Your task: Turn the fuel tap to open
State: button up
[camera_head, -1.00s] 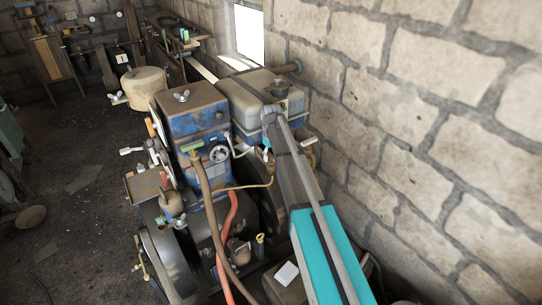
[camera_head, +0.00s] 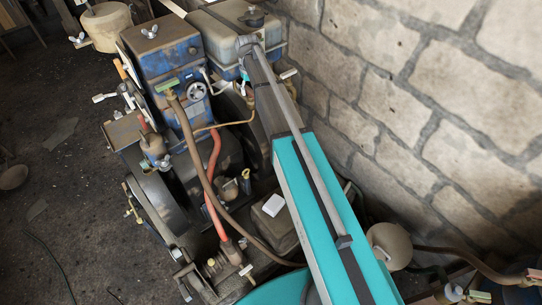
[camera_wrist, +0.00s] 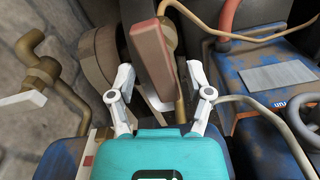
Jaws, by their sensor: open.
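The fuel tap shows in the wrist view as a red-brown lever (camera_wrist: 152,55) beside brass fittings and a thin copper-coloured fuel line (camera_wrist: 240,36). My gripper (camera_wrist: 161,78) is open, with one white finger on each side of the lever. I cannot tell whether either finger touches it. The lower part of the tap is partly hidden behind the lever and gripper.
A brass pipe (camera_wrist: 42,68) with a white lever (camera_wrist: 22,99) lies left of my gripper. The stone wall (camera_head: 400,90) is close on the right.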

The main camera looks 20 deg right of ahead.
aim_at(251, 93)
jog(key=m, duration=0.6)
notch_tip(251, 93, up, 14)
jog(key=p, duration=1.4)
jog(key=s+f+n+b, duration=0.2)
jog(key=s+f+b, duration=0.8)
jog(key=s, duration=0.4)
jog(key=s+f+n+b, duration=0.2)
jog(key=s+f+b, duration=0.7)
jog(key=s, duration=0.6)
jog(key=shift+s+a+f+b, duration=0.15)
jog(key=shift+s+f+b, duration=0.15)
jog(key=shift+f+b, duration=0.15)
dwell(1.2)
